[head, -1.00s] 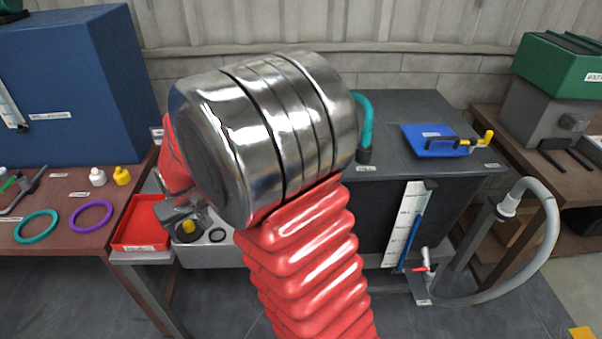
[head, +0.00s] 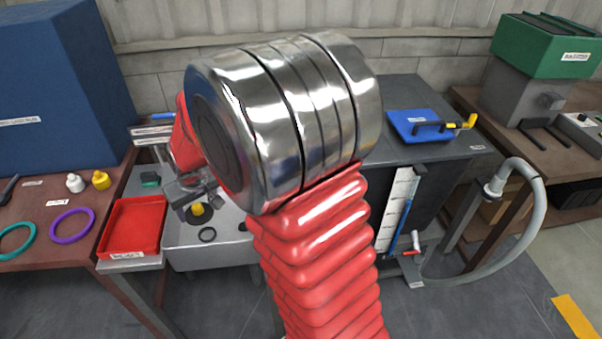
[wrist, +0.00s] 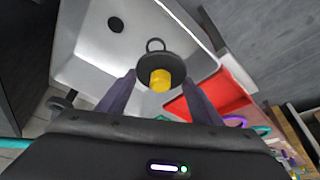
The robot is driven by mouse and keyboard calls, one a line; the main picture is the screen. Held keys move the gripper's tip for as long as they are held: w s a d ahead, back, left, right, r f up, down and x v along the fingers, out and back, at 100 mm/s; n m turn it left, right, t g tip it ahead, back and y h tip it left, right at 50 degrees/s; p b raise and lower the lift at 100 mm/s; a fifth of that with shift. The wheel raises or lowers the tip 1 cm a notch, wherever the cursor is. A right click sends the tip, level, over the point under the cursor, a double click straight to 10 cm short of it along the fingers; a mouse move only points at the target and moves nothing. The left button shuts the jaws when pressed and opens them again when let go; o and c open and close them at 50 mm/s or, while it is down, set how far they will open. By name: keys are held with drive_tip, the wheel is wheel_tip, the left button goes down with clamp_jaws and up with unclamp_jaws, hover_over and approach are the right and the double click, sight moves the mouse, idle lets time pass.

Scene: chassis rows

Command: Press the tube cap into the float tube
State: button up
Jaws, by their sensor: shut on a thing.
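The tube cap shows as a yellow stub (wrist: 160,80) against a dark round disc, between my fingertips in the wrist view. It shows small in the head view (head: 197,209), low beside my wrist. My gripper (wrist: 159,78) is shut on it, with one finger on each side, over a pale basin. I cannot tell whether the dark disc is all one piece with the yellow stub. I cannot surely pick out the float tube; my large metal and red arm hides much of the middle of the head view.
The pale basin (head: 228,238) holds a black ring (head: 207,234). A red tray (head: 135,227) stands left of it. White (head: 75,182) and yellow (head: 101,180) caps lie on the left bench. A dark tank with a gauge strip (head: 399,207) and grey hose (head: 540,225) stand right.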

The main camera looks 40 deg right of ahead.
drive_tip(key=s+d+r+m, duration=0.1)
drive_tip(key=s+d+r, duration=0.1)
drive_tip(key=s+d, duration=0.3)
drive_tip(key=s+d+r+m, duration=0.1)
drive_tip(key=s+d+r, duration=0.2)
drive_tip(key=d, duration=0.7)
drive_tip(key=s+d+r+h, duration=0.1)
drive_tip(key=s+d+r, duration=0.2)
drive_tip(key=s+d, duration=0.4)
drive_tip(key=shift+s+d+m, duration=0.4)
drive_tip(key=shift+d, duration=0.15)
drive_tip(key=shift+f, duration=0.1)
drive_tip(key=shift+f, duration=2.15)
drive_tip(key=shift+w, duration=0.1)
drive_tip(key=shift+f, duration=1.4)
